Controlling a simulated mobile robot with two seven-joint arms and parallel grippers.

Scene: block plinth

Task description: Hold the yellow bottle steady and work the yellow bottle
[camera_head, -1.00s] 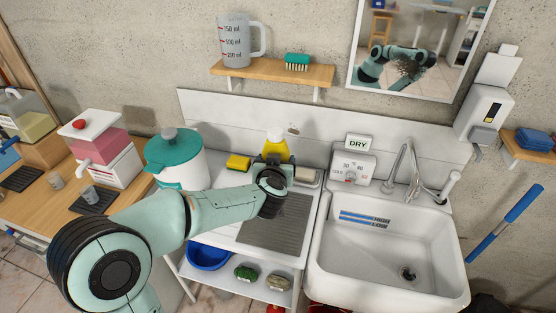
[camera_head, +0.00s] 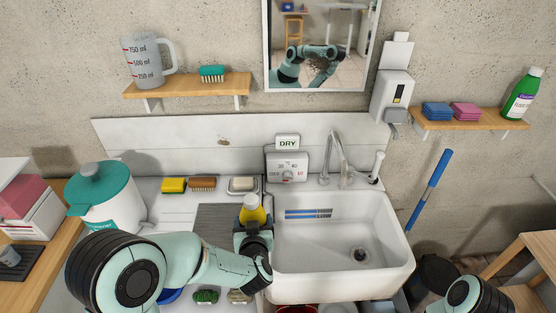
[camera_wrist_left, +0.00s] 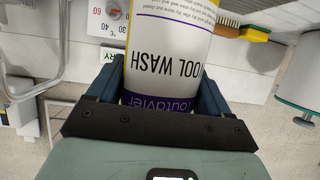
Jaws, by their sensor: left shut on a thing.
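The yellow bottle (camera_head: 252,210) is upright near the left edge of the sink, at the right side of the grey ridged mat. My left gripper (camera_head: 254,232) is shut on it and hides its lower part. In the left wrist view the bottle (camera_wrist_left: 172,45) fills the middle, its white and purple label reading "OOL WASH" upside down between the two fingers (camera_wrist_left: 160,92). I cannot tell whether its base touches anything. Part of my right arm shows at the bottom right of the head view, but its gripper is out of frame.
The white sink (camera_head: 345,235) lies right of the bottle, with a tap (camera_head: 341,155) behind. A yellow sponge (camera_head: 173,185), a brown brush (camera_head: 202,183) and a soap dish (camera_head: 243,185) line the back. A teal-lidded pot (camera_head: 106,205) stands left. The mat (camera_head: 213,225) looks clear.

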